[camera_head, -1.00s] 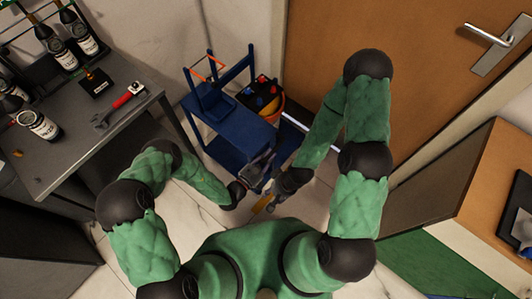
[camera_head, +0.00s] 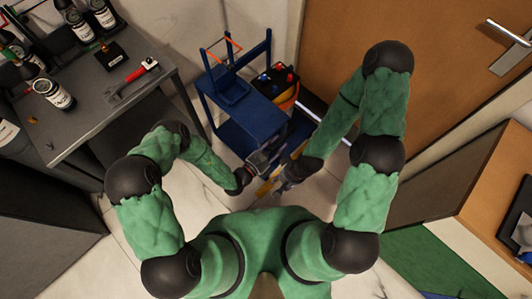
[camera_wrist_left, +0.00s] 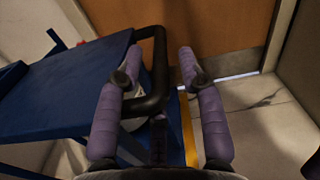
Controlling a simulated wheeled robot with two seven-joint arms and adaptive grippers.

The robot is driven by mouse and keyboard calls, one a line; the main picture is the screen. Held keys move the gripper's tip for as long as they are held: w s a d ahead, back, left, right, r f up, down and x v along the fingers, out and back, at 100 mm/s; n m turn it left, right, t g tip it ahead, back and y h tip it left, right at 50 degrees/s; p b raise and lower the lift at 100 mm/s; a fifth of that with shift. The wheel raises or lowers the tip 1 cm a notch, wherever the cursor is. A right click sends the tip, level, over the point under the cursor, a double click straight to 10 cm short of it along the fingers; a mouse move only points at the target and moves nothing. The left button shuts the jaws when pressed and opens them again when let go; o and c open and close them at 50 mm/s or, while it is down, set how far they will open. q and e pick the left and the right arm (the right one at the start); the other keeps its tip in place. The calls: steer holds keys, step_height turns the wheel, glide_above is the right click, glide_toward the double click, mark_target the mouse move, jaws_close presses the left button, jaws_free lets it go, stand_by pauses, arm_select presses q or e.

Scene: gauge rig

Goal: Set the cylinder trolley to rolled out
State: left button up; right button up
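The blue cylinder trolley (camera_head: 248,112) stands between the grey bench and the brown door, with an upright frame at its back. In the left wrist view, its blue top (camera_wrist_left: 65,90) fills the left side, and a black looped handle (camera_wrist_left: 160,65) sticks out from its edge. My left gripper (camera_head: 258,164) is at the trolley's near end. Its purple fingers (camera_wrist_left: 160,68) are spread apart, with the handle's bar showing between them; I cannot tell whether they touch it. My right gripper (camera_head: 278,184) is just below and right of the left one; its fingers are too small to read.
The grey bench (camera_head: 85,115) with bottles and a red-handled wrench (camera_head: 133,78) is at the left. A yellow strip (camera_wrist_left: 188,130) runs beside the handle. Tiled floor is clear around my base.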

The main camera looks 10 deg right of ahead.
arm_select(q)
steer(key=v, duration=1.1)
steer(key=shift+s, duration=0.1)
stand_by(0.5)
